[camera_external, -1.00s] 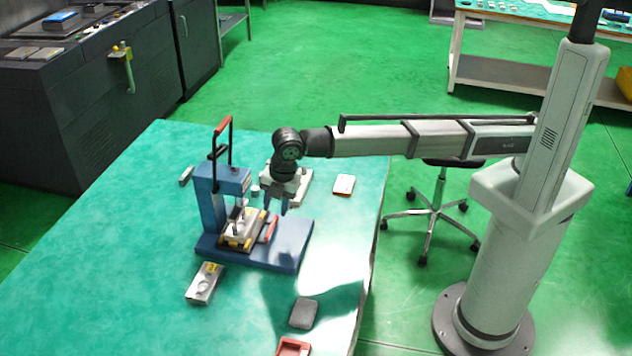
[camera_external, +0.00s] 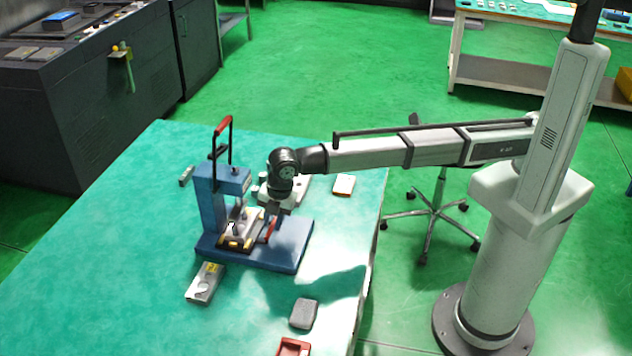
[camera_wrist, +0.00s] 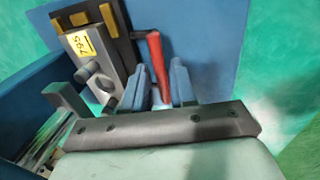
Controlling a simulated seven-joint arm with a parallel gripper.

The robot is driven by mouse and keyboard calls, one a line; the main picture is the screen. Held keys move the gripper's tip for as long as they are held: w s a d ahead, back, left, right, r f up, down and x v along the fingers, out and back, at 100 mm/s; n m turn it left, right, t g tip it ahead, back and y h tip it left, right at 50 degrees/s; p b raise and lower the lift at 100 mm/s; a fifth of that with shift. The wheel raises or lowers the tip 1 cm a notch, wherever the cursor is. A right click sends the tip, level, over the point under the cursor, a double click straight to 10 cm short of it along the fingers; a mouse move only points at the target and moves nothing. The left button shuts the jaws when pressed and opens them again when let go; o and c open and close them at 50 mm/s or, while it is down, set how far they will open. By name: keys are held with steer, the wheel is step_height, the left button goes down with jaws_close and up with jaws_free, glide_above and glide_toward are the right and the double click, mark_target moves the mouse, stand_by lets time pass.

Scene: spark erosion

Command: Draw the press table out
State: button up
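The press (camera_external: 206,200) has a blue column and base plate, with a raised black lever ending in a red grip. Its press table (camera_external: 243,232) is a dark plate with yellow corners, under the ram, carrying a grey block labelled 795 (camera_wrist: 83,46). A red handle (camera_external: 271,229) stands at the table's right side. My gripper (camera_external: 276,212) is low over the base plate at this handle. In the wrist view my gripper (camera_wrist: 160,78) has its blue fingers on either side of the red handle (camera_wrist: 156,58), with some gap showing. The handle's lower end is partly hidden between the fingers.
A grey block with a round recess (camera_external: 204,284) lies in front of the press. The green table's front left is clear.

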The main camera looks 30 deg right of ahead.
jaws_close()
stand_by(0.3)
steer(key=s+d, duration=0.8)
steer(key=shift+s+d, duration=0.1)
steer(key=shift+d, duration=0.05)
steer(key=shift+o, duration=1.5)
jaws_free()
step_height(320, 180, up, 14)
steer(key=s+d, duration=0.1)
steer(key=shift+s+d+f, duration=0.2)
steer(key=shift+s+d, duration=0.2)
